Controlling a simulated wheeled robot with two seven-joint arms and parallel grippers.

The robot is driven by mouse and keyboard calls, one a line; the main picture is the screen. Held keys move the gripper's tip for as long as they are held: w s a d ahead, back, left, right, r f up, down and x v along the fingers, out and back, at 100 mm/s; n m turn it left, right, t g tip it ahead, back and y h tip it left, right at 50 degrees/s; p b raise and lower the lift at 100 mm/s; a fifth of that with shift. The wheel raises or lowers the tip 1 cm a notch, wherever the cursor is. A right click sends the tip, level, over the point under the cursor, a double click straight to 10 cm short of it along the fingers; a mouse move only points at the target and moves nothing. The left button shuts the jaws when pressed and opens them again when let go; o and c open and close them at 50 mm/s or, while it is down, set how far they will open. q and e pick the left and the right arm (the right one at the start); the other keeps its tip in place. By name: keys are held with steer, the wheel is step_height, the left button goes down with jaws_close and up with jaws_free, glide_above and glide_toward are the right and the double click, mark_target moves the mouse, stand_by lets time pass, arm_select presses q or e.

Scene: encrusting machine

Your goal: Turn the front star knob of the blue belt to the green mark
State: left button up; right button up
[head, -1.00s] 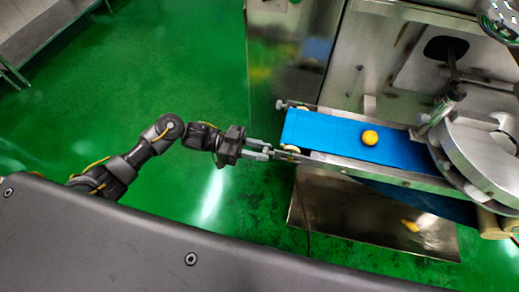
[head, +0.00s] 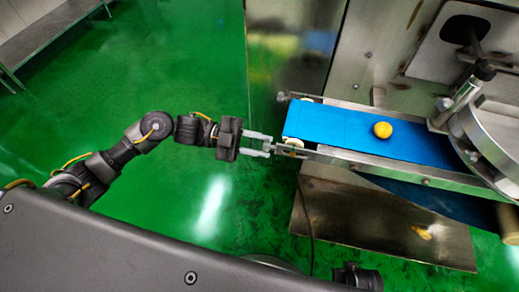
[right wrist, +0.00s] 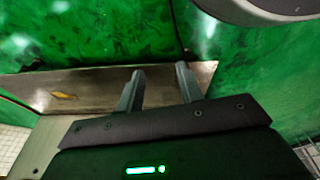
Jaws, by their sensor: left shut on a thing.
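The blue belt (head: 335,128) slopes across the right side of the head view, in a steel frame. My left gripper (head: 270,147) is at the near left corner of the belt frame, its two fingers closed on the front star knob. The fingertips and the small scale mostly hide the knob, so its shape and angle cannot be told. I cannot make out the green mark. In the right wrist view, my right gripper (right wrist: 160,78) has its fingers apart with nothing between them, above a steel plate.
A yellow dough ball (head: 382,130) sits on the belt. A far-side knob (head: 282,97) sticks out of the belt frame. A steel plate (head: 345,215) lies below, with a yellow piece (head: 422,232) on it.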

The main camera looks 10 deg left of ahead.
step_height(320, 180, up, 14)
steer(key=t+b, duration=0.1)
steer(key=b, duration=0.5)
arm_select(q)
steer(key=shift+m+b, duration=0.8)
steer(key=shift+m, duration=2.9)
arm_select(e)
steer(key=w+a+r+t+y, duration=0.1)
steer(key=w+a+r+t, duration=0.1)
steer(key=w, duration=0.3)
steer(key=shift+w+a+r+n+t, duration=0.35)
steer(key=shift+a+t, duration=0.25)
steer(key=shift+t, duration=0.3)
steer(key=shift+f, duration=0.1)
arm_select(q)
steer(key=o, duration=1)
steer(key=a, duration=1.1)
steer(key=shift+b, duration=0.3)
arm_select(e)
steer(key=shift+w+a+r+n+t+y, duration=0.25)
steer(key=shift+w+a+r+t+y, duration=0.3)
steer(key=shift+w+a+t, duration=0.2)
